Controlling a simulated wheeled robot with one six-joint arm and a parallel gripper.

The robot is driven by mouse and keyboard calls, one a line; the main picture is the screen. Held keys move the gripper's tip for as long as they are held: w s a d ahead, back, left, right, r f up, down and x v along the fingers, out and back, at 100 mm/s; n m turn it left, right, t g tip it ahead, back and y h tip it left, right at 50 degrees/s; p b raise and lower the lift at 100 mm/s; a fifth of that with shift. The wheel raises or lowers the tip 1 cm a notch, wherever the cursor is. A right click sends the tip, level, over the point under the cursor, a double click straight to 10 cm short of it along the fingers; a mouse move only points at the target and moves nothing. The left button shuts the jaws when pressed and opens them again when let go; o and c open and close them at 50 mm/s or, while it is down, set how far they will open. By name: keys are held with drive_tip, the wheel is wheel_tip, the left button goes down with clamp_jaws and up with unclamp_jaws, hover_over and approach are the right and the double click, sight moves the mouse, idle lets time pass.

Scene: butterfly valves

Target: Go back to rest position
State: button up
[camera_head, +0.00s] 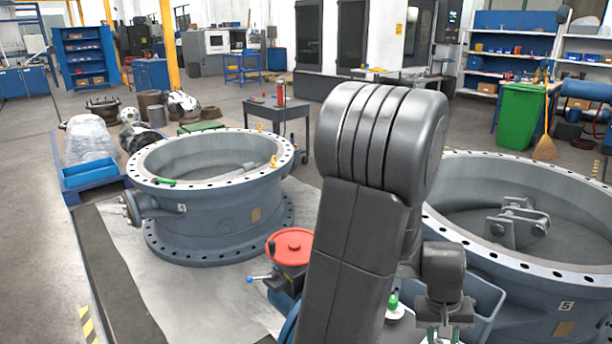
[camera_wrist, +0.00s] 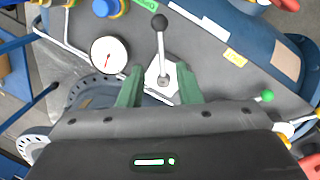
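My arm rises through the middle of the head view, and my gripper (camera_head: 443,337) hangs at its lower right, cut by the bottom edge. In the wrist view the two green fingers of my gripper (camera_wrist: 160,72) stand apart with nothing clamped between them. A lever with a black knob (camera_wrist: 159,22) on a pale mount shows beyond the gap. I cannot tell how far it is from the fingertips. A round white gauge (camera_wrist: 109,54) sits left of the fingers. A green knob (camera_wrist: 265,97) is at the right.
A large grey flanged valve body (camera_head: 215,215) stands left of my arm, and another (camera_head: 540,265) at the right. A red handwheel (camera_head: 290,247) is close beside my arm. A small table (camera_head: 280,110), a green bin (camera_head: 520,115) and a blue tray (camera_head: 90,172) stand farther back.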

drive_tip(key=f, duration=0.2)
drive_tip(key=d+f+b, duration=0.1)
drive_tip(key=f, duration=0.2)
drive_tip(key=f+b, duration=0.1)
drive_tip(key=f, duration=0.2)
drive_tip(key=shift+s+d+f, duration=0.25)
drive_tip(key=shift+r, duration=0.15)
wheel_tip(320, 180, up, 13)
drive_tip(key=a+p, duration=0.3)
drive_tip(key=p, duration=0.1)
drive_tip(key=d+f+b, duration=0.1)
drive_tip(key=f, duration=0.3)
drive_tip(key=d+f+b, duration=0.1)
drive_tip(key=f+b, duration=0.1)
drive_tip(key=f, duration=0.3)
drive_tip(key=d+f+b, duration=0.1)
drive_tip(key=f, duration=0.3)
drive_tip(key=shift+f, duration=0.35)
drive_tip(key=shift+w+a+r, duration=0.1)
drive_tip(key=shift+w+r, duration=0.05)
drive_tip(key=shift+r, duration=0.1)
drive_tip(key=shift+w+a+m, duration=0.1)
drive_tip(key=shift+a+m, duration=0.25)
drive_tip(key=shift+m, duration=0.45)
drive_tip(key=shift+r, duration=0.1)
